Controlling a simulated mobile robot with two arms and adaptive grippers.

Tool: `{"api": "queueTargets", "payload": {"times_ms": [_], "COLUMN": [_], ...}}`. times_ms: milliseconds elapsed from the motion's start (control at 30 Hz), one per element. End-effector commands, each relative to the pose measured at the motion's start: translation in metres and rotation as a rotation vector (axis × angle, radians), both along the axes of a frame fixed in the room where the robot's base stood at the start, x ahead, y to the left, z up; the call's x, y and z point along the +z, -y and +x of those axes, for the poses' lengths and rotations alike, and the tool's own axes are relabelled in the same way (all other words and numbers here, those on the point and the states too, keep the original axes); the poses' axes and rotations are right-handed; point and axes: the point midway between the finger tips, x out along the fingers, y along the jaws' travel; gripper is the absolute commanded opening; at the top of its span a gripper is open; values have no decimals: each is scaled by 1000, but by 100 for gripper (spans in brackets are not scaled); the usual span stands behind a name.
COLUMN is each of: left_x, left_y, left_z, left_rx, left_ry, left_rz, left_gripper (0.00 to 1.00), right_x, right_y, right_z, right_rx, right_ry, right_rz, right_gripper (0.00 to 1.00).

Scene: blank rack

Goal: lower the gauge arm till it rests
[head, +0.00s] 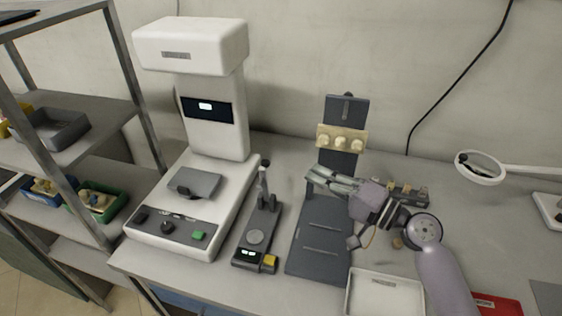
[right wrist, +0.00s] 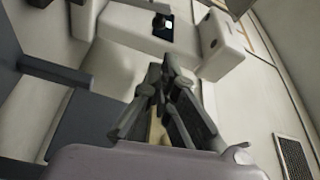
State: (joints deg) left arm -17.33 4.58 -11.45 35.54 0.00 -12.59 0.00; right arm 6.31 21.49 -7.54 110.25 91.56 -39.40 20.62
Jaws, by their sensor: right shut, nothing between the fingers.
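The gauge (head: 257,233) is a narrow dark unit on the bench with a round grey pad, a small lit display and a yellow button. Its gauge arm (head: 263,184) stands upright from the hinge at the back end, with a dark tip on top. My right gripper (head: 312,178) is shut and empty, to the right of the raised arm and apart from it, in front of the dark stand. Its fingers (right wrist: 165,85) also show in the right wrist view, where I cannot make out the gauge. My left gripper is in neither view.
A white machine (head: 180,215) with a tall column stands left of the gauge. A dark stand (head: 320,240) with a beige block (head: 341,139) is on the right. A white tray (head: 385,296) sits at the front. A metal shelf (head: 75,160) is far left.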

Motion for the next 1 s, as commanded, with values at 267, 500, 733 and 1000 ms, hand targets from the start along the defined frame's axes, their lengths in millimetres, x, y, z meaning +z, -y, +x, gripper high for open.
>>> {"api": "queueTargets", "payload": {"times_ms": [267, 500, 733, 1000], "left_x": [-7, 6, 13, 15], "left_y": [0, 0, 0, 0], "left_z": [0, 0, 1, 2], "left_rx": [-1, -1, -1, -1], "left_ry": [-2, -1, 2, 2], "left_rz": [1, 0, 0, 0], "left_gripper": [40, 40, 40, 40], "right_x": [-8, -4, -4, -5], "right_y": [-10, -43, -69, -78], "right_z": [8, 34, 56, 63], "right_rx": [1, 2, -1, 0], "right_ry": [2, 0, -1, -1], "right_rz": [5, 3, 2, 0], "right_gripper": [0, 0, 0, 0]}}
